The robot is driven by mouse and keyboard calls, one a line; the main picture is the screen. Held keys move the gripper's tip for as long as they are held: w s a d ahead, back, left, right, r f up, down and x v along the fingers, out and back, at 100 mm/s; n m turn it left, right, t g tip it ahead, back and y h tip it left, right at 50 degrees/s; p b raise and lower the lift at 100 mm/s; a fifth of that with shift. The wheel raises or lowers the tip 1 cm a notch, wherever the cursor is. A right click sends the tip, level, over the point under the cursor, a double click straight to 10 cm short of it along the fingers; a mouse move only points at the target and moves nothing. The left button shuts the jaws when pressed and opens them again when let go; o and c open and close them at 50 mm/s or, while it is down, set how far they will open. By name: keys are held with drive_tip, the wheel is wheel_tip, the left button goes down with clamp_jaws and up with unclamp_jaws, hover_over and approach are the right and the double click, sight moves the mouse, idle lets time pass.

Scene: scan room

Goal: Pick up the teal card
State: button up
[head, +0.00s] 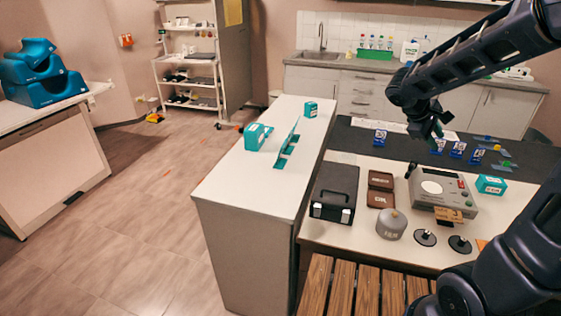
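Several teal things are in view, and I cannot tell for sure which is the teal card. A thin teal piece (288,145) stands or leans on the white counter, with a small flat teal part at its foot. A teal box (258,136) with white lettering is just left of it. A smaller teal box (311,109) is further back on the counter. Another teal box (491,185) sits on the right-hand table. My gripper (432,132) is above the dark mat, to the right of these counter items and apart from them. Its fingers are too dark and small to read.
The white counter (235,190) has free room in front. The table holds a black case (334,193), brown boxes (380,189), a grey device (443,191) and a grey round weight (391,224). Blue card stands (457,149) are near my gripper. A slatted bench (343,290) is in front.

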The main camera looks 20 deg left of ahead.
drive_tip(key=w+a+f+n+t, duration=0.2)
drive_tip(key=w+a+n+t, duration=0.15)
drive_tip(key=a, duration=0.45)
drive_tip(key=w+a+f+n+t, duration=0.2)
drive_tip(key=w+a+n, duration=0.15)
drive_tip(key=a, duration=0.45)
drive_tip(key=w+a+f+n+t, duration=0.2)
drive_tip(key=a+f+n+t, duration=0.15)
drive_tip(key=a, duration=0.35)
drive_tip(key=s+a+f+n+t+y, duration=0.1)
drive_tip(key=s+a+f+n+y, duration=0.1)
drive_tip(key=a, duration=0.6)
drive_tip(key=s+a+f+n+t+y, duration=0.2)
drive_tip(key=a+f+n, duration=0.3)
drive_tip(key=a, duration=0.4)
drive_tip(key=s+a+f+n+t+y, duration=0.2)
drive_tip(key=s+a+f+n+y, duration=0.1)
drive_tip(key=a, duration=0.6)
drive_tip(key=shift+f+n+y, duration=0.4)
drive_tip(key=shift+n+y, duration=0.2)
drive_tip(key=shift+n, duration=0.05)
drive_tip(key=w, duration=0.5)
drive_tip(key=shift+w, duration=0.2)
drive_tip(key=shift+w+a+r, duration=0.1)
drive_tip(key=shift+w+a, duration=0.15)
drive_tip(key=shift+w, duration=1.1)
drive_tip(key=shift+w+a, duration=0.2)
drive_tip(key=shift+w, duration=1.1)
clamp_jaws()
